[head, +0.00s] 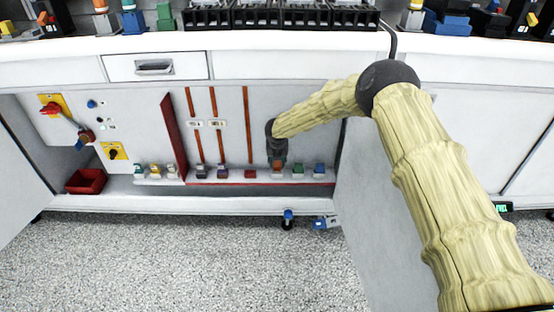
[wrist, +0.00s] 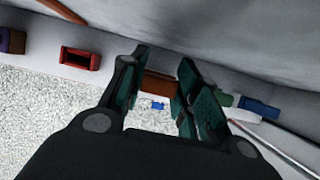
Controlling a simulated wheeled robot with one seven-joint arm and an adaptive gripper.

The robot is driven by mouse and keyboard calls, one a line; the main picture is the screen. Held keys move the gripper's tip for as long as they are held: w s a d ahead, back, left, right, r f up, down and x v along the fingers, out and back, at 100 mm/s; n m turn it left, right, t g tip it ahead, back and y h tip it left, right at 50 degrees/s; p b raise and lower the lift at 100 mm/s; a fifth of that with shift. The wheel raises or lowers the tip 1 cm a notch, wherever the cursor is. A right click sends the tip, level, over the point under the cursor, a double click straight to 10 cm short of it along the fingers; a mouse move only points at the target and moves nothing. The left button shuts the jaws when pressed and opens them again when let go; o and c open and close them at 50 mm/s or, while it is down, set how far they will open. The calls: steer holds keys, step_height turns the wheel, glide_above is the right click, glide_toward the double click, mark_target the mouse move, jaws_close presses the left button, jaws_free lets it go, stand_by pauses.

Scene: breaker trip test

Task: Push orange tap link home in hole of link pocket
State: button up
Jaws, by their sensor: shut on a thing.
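The orange tap link (wrist: 160,86) shows as an orange-brown block between my two fingertips in the wrist view. My gripper (wrist: 164,80) is shut on it. In the head view my gripper (head: 277,157) points down at the low shelf inside the open cabinet, with orange (head: 278,168) showing just under its tips. A red block with a dark opening (wrist: 80,59), possibly the link pocket, lies left of my gripper; it also shows in the head view (head: 250,173). How deep the link sits in any hole is hidden.
Purple blocks (head: 202,172) stand to the left on the shelf; green (head: 298,169) and blue (head: 319,169) blocks stand to the right. A dark red divider (head: 174,135) rises left of the bay. A red bin (head: 86,181) is at far left. The speckled floor (head: 180,255) in front is mostly clear.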

steer(key=shift+f+b, duration=0.4)
steer(key=shift+f, duration=1.05)
steer(key=o, duration=1.1)
steer(key=shift+r, duration=0.1)
steer(key=shift+v, duration=5.9)
steer(key=shift+o, duration=0.5)
steer(key=o, duration=0.9)
steer(key=shift+c, duration=0.2)
steer(key=shift+r, duration=0.1)
